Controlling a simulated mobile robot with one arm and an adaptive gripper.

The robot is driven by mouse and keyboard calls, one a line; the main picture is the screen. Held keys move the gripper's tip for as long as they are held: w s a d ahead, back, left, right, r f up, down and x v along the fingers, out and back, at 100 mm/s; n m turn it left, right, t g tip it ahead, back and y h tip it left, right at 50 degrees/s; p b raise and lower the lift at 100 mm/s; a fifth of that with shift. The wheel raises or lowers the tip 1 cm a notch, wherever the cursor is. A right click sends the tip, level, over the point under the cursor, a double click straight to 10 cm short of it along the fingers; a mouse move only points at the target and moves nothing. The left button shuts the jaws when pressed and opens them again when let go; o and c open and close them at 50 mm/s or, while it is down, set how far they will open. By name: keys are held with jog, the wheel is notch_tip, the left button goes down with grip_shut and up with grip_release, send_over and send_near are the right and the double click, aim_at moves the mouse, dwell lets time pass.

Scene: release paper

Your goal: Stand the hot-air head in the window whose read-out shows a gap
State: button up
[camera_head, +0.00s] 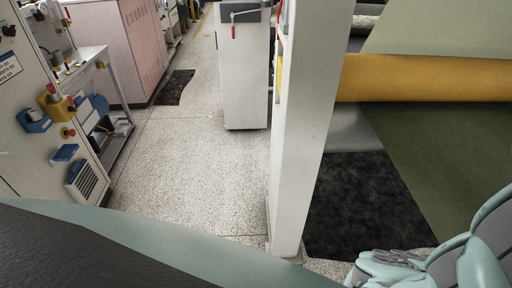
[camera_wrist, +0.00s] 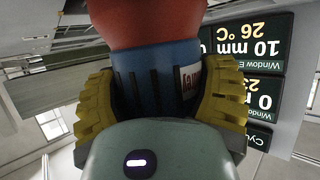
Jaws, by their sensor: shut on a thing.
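The hot-air head (camera_wrist: 150,75), with a blue ribbed collar and a red-orange upper body, fills the upper middle of the wrist view. My gripper (camera_wrist: 165,92) is shut on its collar, one yellow ridged finger on each side. A label on the collar is partly hidden by the right finger. Dark read-outs hang at the right, upside down in the picture. One read-out (camera_wrist: 262,38) shows 10 mm and 26 °C. Another read-out (camera_wrist: 262,97) shows 0 mm, with 23 partly visible. Their window names are cut off. I cannot make out the windows themselves, and the head view does not show the gripper.
In the head view a white post (camera_head: 305,120) stands beside a yellow roll (camera_head: 420,78) and green sheet (camera_head: 440,150). A white cabinet (camera_head: 245,75) stands behind, a control panel (camera_head: 45,95) at left. Speckled floor (camera_head: 190,165) between them is clear.

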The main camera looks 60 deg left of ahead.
jog(key=shift+w+d, duration=0.1)
jog(key=shift+d, duration=0.05)
jog(key=shift+f, duration=0.1)
jog(key=o, duration=1.2)
jog(key=shift+o, duration=0.2)
jog(key=shift+f, duration=0.1)
jog(key=shift+a+r, duration=0.2)
jog(key=shift+a, duration=0.3)
jog(key=b+v, duration=0.1)
jog(key=v, duration=0.4)
jog(key=shift+a, duration=0.2)
jog(key=shift+v, duration=2.95)
